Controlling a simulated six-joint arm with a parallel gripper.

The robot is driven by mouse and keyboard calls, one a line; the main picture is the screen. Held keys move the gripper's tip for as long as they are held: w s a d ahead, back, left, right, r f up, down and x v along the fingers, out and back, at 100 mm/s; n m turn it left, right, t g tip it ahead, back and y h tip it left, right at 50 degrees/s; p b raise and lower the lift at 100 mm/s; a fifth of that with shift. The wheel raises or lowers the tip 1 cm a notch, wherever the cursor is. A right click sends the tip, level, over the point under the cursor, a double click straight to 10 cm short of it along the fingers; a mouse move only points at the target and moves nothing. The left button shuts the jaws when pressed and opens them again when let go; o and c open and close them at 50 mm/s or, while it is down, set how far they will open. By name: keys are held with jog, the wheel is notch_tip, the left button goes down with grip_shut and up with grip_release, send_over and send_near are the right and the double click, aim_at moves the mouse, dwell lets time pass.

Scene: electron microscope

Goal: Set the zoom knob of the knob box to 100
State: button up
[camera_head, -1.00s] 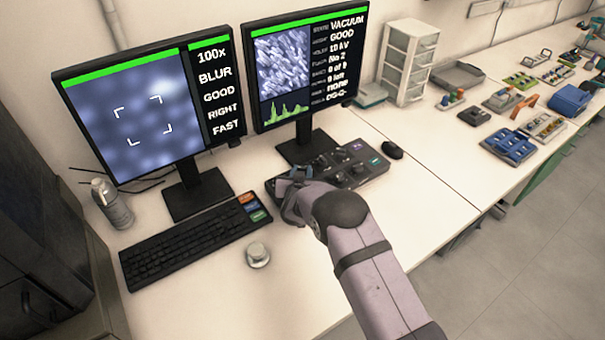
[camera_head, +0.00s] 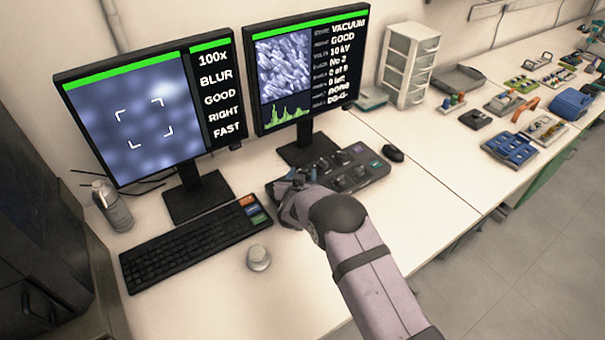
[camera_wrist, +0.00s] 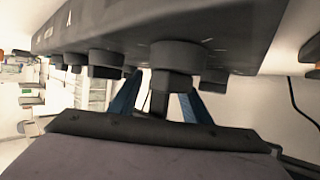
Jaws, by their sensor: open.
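The dark knob box (camera_head: 372,161) stands on the desk below the right monitor, with several black knobs on top. My gripper (camera_head: 298,178) is over its left end and hides part of it. In the wrist view the box (camera_wrist: 240,30) appears upside down along the top. A large knob (camera_wrist: 175,58) is close, in line with the space between the blue fingers of my open gripper (camera_wrist: 160,104). I cannot tell whether the fingers touch it or which knob is the zoom knob. The left monitor (camera_head: 145,110) reads 100x and BLUR.
The right monitor (camera_head: 285,75) stands behind the box. A keyboard (camera_head: 190,245) lies to the left, and a small round metal piece (camera_head: 258,258) is in front. A mouse (camera_head: 393,153) lies right of the box. The desk's front right is clear.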

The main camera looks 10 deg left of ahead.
jog(key=p+v, duration=0.4)
jog(key=v, duration=0.1)
jog(key=shift+s+r, duration=0.25)
jog(key=shift+r, duration=0.05)
jog(key=shift+p+v, duration=0.6)
jog(key=shift+v, duration=0.5)
jog(key=shift+f, duration=0.15)
jog(key=shift+w+d+r, duration=0.2)
jog(key=shift+d+r, duration=0.1)
jog(key=shift+r, duration=0.1)
jog(key=s+d+r+g, duration=0.5)
jog(key=s+d, duration=0.4)
jog(key=d, duration=0.1)
jog(key=s+d+r+g, duration=0.4)
jog(key=s+d, duration=0.5)
jog(key=d, duration=0.1)
jog(key=s+d+r+g, duration=0.1)
jog(key=s+d, duration=0.3)
jog(key=s, duration=0.4)
jog(key=s+d+m+g+h, duration=0.1)
jog(key=s+d+g, duration=0.2)
jog(key=s+d, duration=0.2)
jog(key=s, duration=0.3)
jog(key=shift+s+d+r+g, duration=0.15)
jog(key=shift+s+r+g, duration=0.15)
jog(key=shift+s+r, duration=0.1)
